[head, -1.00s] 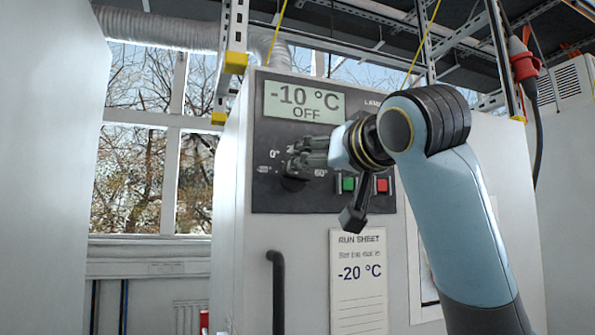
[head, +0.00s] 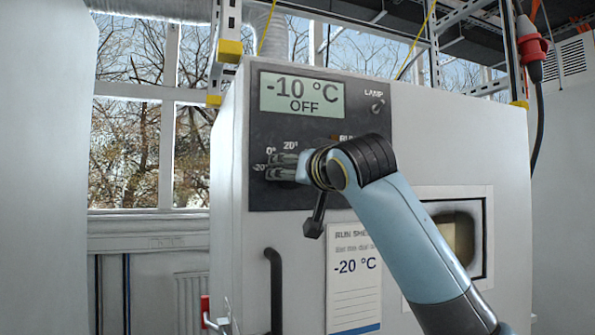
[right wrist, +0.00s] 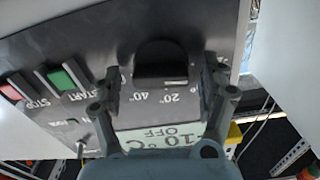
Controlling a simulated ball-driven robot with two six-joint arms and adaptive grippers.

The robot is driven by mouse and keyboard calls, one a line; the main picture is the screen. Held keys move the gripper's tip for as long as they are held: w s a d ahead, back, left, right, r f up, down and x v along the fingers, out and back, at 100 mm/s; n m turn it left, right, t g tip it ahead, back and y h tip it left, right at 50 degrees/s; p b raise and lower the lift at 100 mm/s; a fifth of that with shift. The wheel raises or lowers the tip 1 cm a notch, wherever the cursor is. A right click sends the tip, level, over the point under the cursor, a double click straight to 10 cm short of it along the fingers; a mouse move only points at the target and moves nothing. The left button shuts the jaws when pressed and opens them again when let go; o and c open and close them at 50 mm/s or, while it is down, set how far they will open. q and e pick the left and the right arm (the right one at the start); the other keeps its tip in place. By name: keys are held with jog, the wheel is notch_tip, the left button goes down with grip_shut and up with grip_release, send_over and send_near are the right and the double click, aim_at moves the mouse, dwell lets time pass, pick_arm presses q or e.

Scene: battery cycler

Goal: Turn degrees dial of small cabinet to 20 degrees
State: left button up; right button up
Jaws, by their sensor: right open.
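The cabinet's black control panel (head: 362,125) has a display (head: 302,94) reading -10 °C OFF. My right gripper (head: 275,166) is at the panel's lower left, in front of the degrees dial, and hides most of it in the head view. In the right wrist view, which sees the panel upside down, the black dial (right wrist: 160,60) lies between the two open fingers of my right gripper (right wrist: 160,82). A gap shows on both sides, and I cannot tell if either finger touches it. Marks such as 20° and 40° show beside it. My left gripper is not in view.
Green START (right wrist: 62,80) and red STOP (right wrist: 12,90) buttons sit near the dial. A run sheet (head: 354,290) below the panel reads -20 °C. A black door handle (head: 275,290) stands at the lower left, and a window opening (head: 488,240) at the right.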

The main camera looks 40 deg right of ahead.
jog(key=c, duration=1.2)
jog(key=shift+m, duration=0.4)
jog(key=shift+m+b, duration=2.05)
jog(key=shift+m, duration=5.35)
